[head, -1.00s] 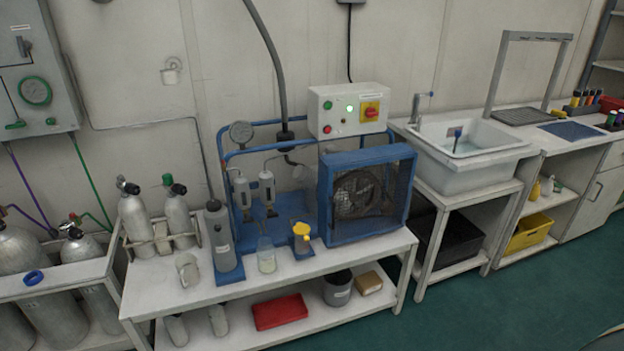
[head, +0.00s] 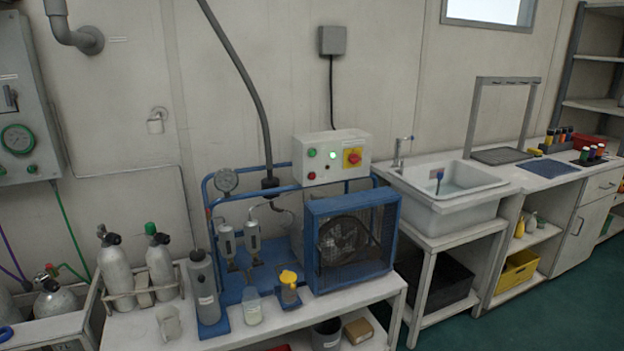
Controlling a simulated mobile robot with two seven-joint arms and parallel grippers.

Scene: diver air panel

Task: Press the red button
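The red button (head: 312,176) is a small round button at the lower left of the front of a white control box (head: 333,158). The box stands above a blue compressor frame (head: 308,240) with a mesh-covered fan. Neither of my grippers shows in the head view.
The white bench (head: 372,292) carries bottles and a yellow-topped container (head: 289,284) in front of the compressor. Gas cylinders (head: 115,262) stand at left. A sink (head: 447,195) is at right. Green floor is open at lower right.

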